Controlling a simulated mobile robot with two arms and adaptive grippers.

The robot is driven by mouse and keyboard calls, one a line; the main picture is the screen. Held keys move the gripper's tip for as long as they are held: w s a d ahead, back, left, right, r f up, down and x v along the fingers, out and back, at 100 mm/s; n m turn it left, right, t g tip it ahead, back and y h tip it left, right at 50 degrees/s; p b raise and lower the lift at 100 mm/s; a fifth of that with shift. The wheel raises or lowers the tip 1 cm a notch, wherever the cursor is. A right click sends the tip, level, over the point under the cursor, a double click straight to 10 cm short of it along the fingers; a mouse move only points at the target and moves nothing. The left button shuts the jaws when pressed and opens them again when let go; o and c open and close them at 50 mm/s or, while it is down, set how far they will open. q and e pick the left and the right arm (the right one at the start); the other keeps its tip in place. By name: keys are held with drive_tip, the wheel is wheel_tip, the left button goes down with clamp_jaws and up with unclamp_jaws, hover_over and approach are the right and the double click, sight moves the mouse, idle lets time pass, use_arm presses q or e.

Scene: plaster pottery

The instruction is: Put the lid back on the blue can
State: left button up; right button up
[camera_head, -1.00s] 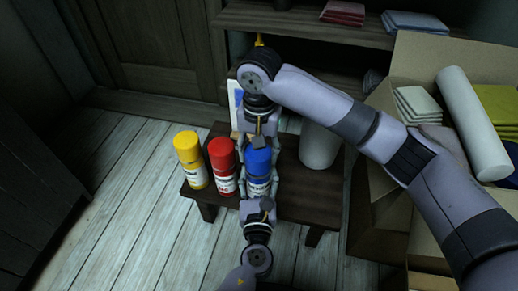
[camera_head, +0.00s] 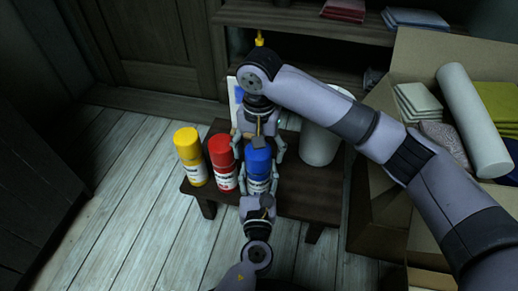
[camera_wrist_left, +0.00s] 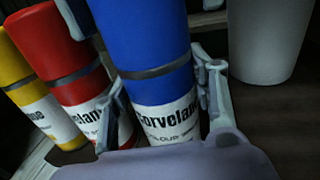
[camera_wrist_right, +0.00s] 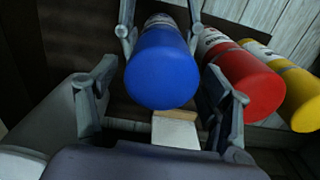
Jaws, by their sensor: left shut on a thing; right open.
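The blue can (camera_head: 258,184) stands upright on a low dark bench, its white label facing forward. Its blue lid (camera_wrist_left: 140,35) is on top, above a grey band, in the left wrist view. Whether it is fully seated I cannot tell. My left gripper (camera_head: 258,197) is shut on the can's body from the front, a finger on each side of the label. My right gripper (camera_wrist_right: 163,68) comes from behind and above. It is open, with its fingers apart on either side of the lid's rounded top (camera_wrist_right: 162,70).
A red can (camera_head: 222,160) and a yellow can (camera_head: 189,155) stand close to the left of the blue one. A white cylinder (camera_head: 318,150) stands to the right. A cardboard box (camera_head: 420,65) with cloths and a roll is further right. A shelf is behind.

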wheel_tip(320, 180, up, 12)
idle(0.6)
use_arm(q)
drive_tip(key=o, duration=1.8)
drive_tip(key=s, duration=1.2)
drive_tip(key=shift+a, duration=0.3)
